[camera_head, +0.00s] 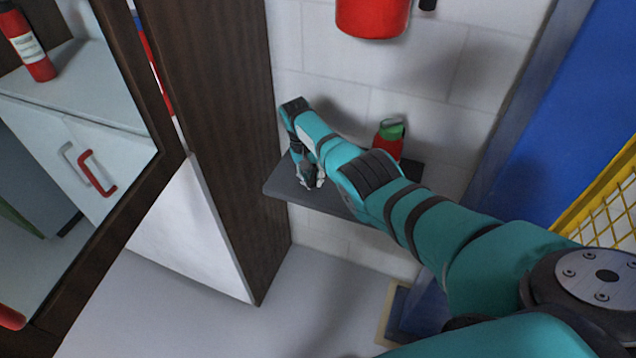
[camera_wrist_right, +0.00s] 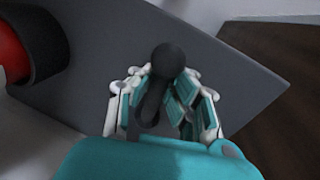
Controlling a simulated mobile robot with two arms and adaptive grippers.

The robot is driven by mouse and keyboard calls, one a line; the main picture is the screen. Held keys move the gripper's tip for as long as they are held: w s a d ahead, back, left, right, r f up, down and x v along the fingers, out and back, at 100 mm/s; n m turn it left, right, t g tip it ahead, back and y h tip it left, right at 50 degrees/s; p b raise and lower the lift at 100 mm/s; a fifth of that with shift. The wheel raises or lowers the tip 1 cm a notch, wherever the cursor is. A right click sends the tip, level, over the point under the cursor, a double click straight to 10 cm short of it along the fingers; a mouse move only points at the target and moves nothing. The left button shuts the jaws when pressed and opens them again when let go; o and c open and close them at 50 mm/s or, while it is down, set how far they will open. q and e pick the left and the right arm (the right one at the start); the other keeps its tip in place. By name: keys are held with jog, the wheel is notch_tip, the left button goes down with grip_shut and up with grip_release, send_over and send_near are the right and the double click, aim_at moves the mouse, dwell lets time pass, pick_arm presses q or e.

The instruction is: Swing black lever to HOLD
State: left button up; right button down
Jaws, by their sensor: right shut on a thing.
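The black lever (camera_wrist_right: 166,62) shows in the right wrist view as a dark round knob on a short dark arm. It stands over a grey shelf plate (camera_wrist_right: 105,50). My right gripper (camera_wrist_right: 160,95) is shut on the lever, with its fingers on both sides of the arm just below the knob. In the head view my right gripper (camera_head: 308,178) is small at the left part of the grey shelf (camera_head: 285,190), and it hides most of the lever there. No HOLD marking is readable. My left gripper is not in view.
A red and green object (camera_head: 389,140) stands on the shelf behind my right arm. A dark brown wooden post (camera_head: 225,120) rises just left of the shelf. A red container (camera_head: 372,16) is on the brick wall above. A blue panel (camera_head: 580,110) stands at the right.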

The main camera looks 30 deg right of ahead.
jog(key=shift+w+a+r, duration=0.15)
jog(key=shift+w+a, duration=0.05)
jog(key=shift+w, duration=0.05)
dwell(0.3)
jog(key=c, duration=1.3)
grip_release()
jog(key=shift+o, duration=0.3)
notch_tip(320, 180, up, 12)
jog(key=w+a, duration=0.1)
jog(key=shift+w+a, duration=0.2)
jog(key=shift+a, duration=0.1)
jog(key=shift+f, duration=0.2)
